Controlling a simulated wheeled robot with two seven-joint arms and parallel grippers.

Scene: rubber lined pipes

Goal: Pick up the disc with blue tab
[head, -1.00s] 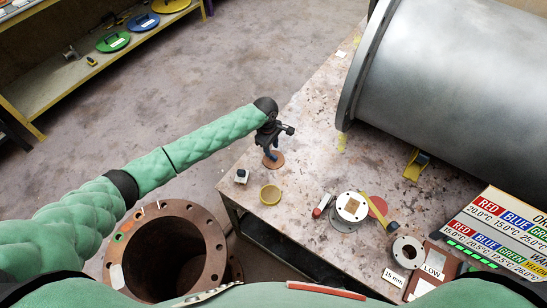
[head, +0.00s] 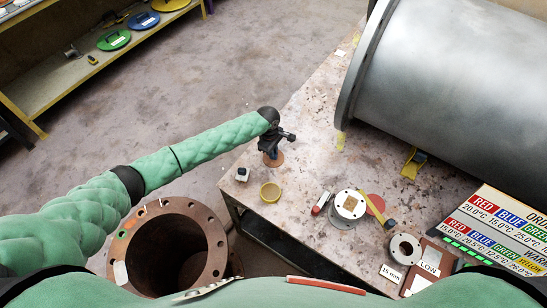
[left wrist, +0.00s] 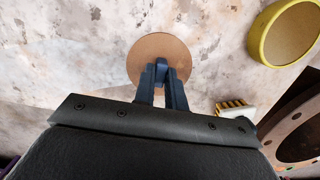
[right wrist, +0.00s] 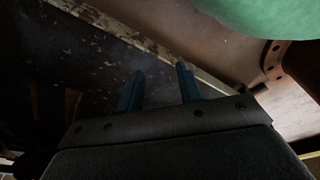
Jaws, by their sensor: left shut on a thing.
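A thin round brown disc (head: 278,162) lies at the left part of the worktable, under my left gripper (head: 270,153). In the left wrist view the disc (left wrist: 150,46) shows beyond the fingertips of my left gripper (left wrist: 161,68). The fingers are close together, shut on a small dark blue tab (left wrist: 161,62) at the disc, which they mostly hide. I cannot tell whether the disc touches the table. My right gripper (right wrist: 158,80) shows only in the right wrist view; its blue fingers are apart with nothing between them.
A yellow ring (head: 270,192) and a small white-and-black block (head: 242,174) are near the disc. A large grey pipe (head: 460,75) fills the table's far right. A rusty flanged pipe (head: 212,236) stands left of the table. White flanges (head: 351,205) sit front right.

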